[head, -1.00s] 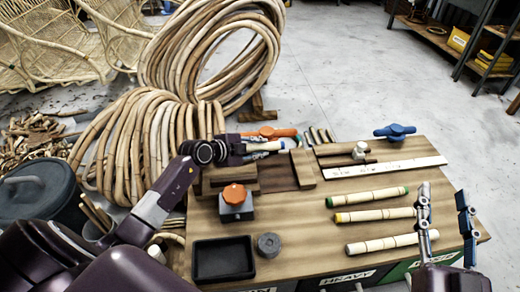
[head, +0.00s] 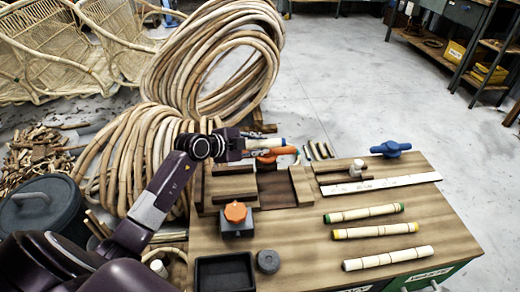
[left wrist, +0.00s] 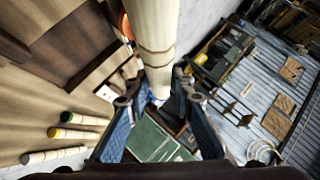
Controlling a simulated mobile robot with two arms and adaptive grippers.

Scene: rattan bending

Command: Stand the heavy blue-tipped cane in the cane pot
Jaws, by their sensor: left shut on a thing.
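My left gripper (head: 258,145) is shut on a pale jointed cane (head: 268,143) above the far left edge of the bench. My right gripper is out of view.
On the bench (head: 300,235) lie a green-tipped cane (head: 364,213), a yellow-tipped cane (head: 376,230) and a plain-ended cane (head: 389,258). A black tray (head: 224,272), an orange-knobbed block (head: 236,214) and wooden blocks (head: 301,186) crowd its left. Rattan coils (head: 140,150) stand behind.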

